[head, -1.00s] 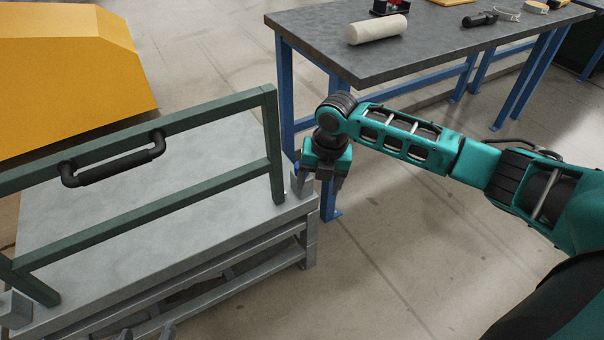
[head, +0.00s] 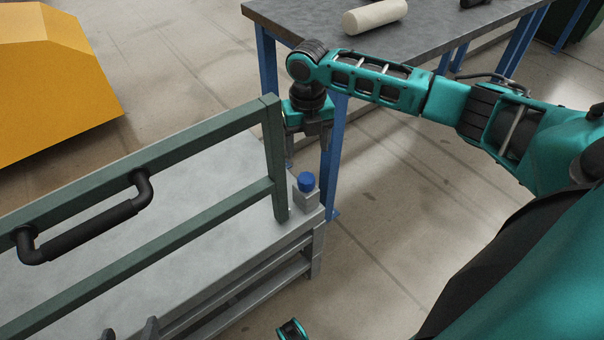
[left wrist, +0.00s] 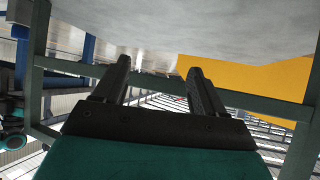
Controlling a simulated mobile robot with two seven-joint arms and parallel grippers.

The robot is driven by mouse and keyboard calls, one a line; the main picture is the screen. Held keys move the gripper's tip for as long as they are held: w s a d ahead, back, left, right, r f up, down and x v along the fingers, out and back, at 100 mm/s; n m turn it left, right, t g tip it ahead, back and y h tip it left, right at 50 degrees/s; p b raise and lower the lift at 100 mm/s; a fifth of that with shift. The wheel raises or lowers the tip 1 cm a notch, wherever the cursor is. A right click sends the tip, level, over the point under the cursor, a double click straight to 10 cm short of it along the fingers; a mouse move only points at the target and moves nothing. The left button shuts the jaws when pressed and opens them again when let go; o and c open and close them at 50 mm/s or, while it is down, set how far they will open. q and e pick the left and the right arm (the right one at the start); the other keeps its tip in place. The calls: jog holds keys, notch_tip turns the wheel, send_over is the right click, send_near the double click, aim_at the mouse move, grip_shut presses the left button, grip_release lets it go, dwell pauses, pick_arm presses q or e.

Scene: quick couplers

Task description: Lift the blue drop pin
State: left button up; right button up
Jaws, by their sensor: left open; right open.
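The blue drop pin (head: 306,181) stands upright in a small grey block (head: 306,200) at the near right corner of the cart, beside the green frame's post. My right gripper (head: 307,152) is open and points down. In the head view it shows just above and beyond the pin, with nothing between its fingers and apart from the pin as far as I can tell. My left gripper (head: 130,328) is mostly cut off at the bottom edge of the head view. In the left wrist view its two fingers (left wrist: 158,68) are apart and empty.
The grey cart (head: 215,205) carries a green frame (head: 190,136) with a black handle (head: 85,230). A blue-legged workbench (head: 300,18) with a pale cylinder (head: 374,16) stands behind my right arm. A yellow bin (head: 55,85) is at the left. Floor right of the cart is free.

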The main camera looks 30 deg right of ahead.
jog(key=b, duration=0.2)
send_over(307, 179)
notch_tip(307, 179, down, 6)
jog(key=shift+r, duration=0.15)
notch_tip(307, 179, down, 6)
jog(key=shift+f+b, duration=0.2)
jog(key=shift+b, duration=0.9)
pick_arm(q)
jog(key=shift+w+d+f, duration=0.15)
jog(key=shift+d+f, duration=0.65)
jog(key=shift+f, duration=0.25)
pick_arm(e)
jog(key=shift+c, duration=0.4)
pick_arm(q)
jog(key=shift+w+a+h, duration=0.1)
jog(key=shift+a+h, duration=0.05)
jog(key=shift+h, duration=0.15)
pick_arm(e)
grip_shut()
